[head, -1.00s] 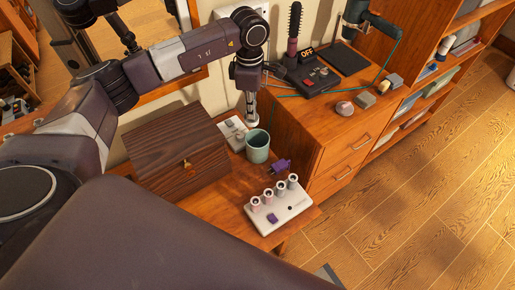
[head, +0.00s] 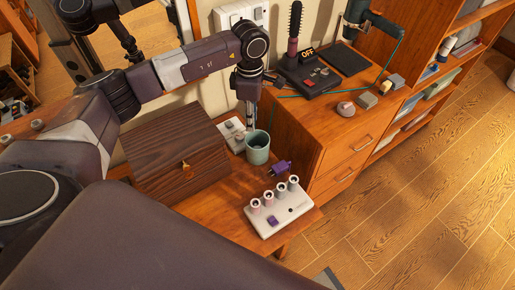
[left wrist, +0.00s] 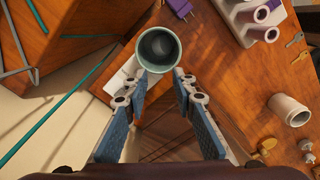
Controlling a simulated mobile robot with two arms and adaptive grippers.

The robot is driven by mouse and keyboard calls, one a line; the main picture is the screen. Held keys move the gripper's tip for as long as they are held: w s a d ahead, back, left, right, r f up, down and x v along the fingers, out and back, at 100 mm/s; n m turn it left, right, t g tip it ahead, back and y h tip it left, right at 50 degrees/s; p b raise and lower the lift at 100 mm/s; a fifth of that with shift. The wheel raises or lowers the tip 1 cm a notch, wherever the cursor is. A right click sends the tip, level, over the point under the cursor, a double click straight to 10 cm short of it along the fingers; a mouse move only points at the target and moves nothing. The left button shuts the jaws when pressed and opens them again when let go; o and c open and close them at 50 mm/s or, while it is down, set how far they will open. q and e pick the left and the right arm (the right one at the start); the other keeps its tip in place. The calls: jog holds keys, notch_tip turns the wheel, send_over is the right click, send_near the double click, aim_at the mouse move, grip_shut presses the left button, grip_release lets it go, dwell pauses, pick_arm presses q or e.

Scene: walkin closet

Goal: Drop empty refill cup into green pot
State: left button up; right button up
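The green pot (head: 257,155) stands upright on the wooden table; it also shows in the left wrist view (left wrist: 173,67). A dark round shape with a grey middle (left wrist: 157,46) lies inside it; I cannot tell for sure that this is the refill cup. My left gripper (head: 250,124) hangs just above and behind the pot. In the left wrist view its blue-padded fingers (left wrist: 158,80) are spread with nothing between them. A white cup-like jar (left wrist: 290,110) lies at the right of that view. My right gripper is not in view.
A white rack (head: 280,215) holding several small cups stands in front of the pot, with a purple plug (head: 280,168) between. A dark wooden box (head: 178,160) is close on the left. A white switch panel (head: 230,133) lies behind. A drawer cabinet (head: 330,120) stands right.

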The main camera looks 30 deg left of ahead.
pick_arm(q)
notch_tip(320, 180, up, 12)
dwell(0.6)
